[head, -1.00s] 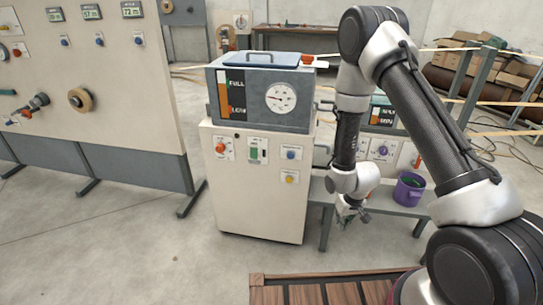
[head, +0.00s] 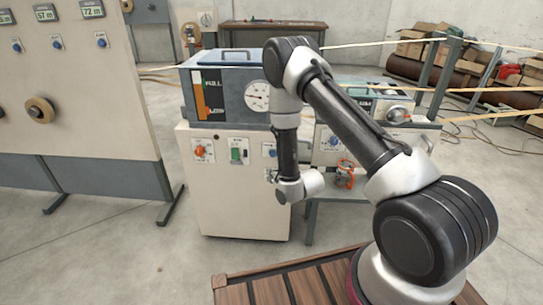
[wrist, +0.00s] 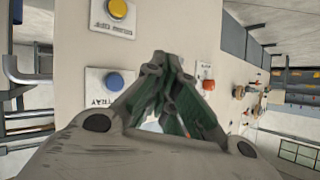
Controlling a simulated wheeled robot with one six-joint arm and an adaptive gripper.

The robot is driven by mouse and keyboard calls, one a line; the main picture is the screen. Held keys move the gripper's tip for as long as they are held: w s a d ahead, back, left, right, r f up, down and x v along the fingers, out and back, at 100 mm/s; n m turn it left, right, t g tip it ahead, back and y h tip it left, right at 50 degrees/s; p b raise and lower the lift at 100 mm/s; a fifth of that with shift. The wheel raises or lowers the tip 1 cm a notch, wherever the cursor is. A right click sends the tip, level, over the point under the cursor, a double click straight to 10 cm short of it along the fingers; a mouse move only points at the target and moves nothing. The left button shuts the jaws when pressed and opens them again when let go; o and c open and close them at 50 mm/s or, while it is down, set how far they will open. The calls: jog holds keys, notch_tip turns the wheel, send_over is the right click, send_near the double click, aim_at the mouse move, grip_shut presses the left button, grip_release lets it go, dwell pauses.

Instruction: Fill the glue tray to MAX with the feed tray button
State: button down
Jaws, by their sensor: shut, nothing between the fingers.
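The blue button with a label ending in TRAY (wrist: 114,81) is on the white cabinet panel in the wrist view. It also shows in the head view (head: 270,150), close above my gripper (head: 271,176). My gripper is shut and empty in front of the panel; its closed tips (wrist: 162,60) appear beside the blue button, and I cannot tell the exact gap. The glue tray unit (head: 362,106) at the right has a level gauge partly hidden by my arm, so its level cannot be read.
A yellow button (wrist: 118,9) and a red knob (wrist: 208,84) are close by on the panel. The tank (head: 228,110) on the cabinet (head: 230,205) has a FULL/LOW gauge. An orange object (head: 345,172) stands right of my wrist. A panel stand (head: 85,100) is at left.

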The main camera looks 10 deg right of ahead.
jog(key=w+d, duration=0.2)
jog(key=w, duration=0.6)
jog(key=shift+w+d, duration=0.15)
jog(key=shift+d, duration=0.25)
jog(key=shift+w, duration=0.15)
dwell(1.2)
jog(key=shift+w+d, duration=0.15)
jog(key=shift+w, duration=0.1)
jog(key=shift+w+d, duration=0.15)
jog(key=shift+w, duration=0.3)
dwell(1.8)
jog(key=shift+s, duration=0.15)
dwell(1.5)
jog(key=shift+s+a, duration=0.3)
jog(key=shift+s, duration=0.4)
jog(key=shift+s+a, duration=0.25)
jog(key=shift+s, duration=0.55)
jog(key=shift+s+a, duration=0.25)
jog(key=shift+s, duration=0.55)
jog(key=shift+s+a, duration=0.25)
jog(key=shift+s, duration=0.55)
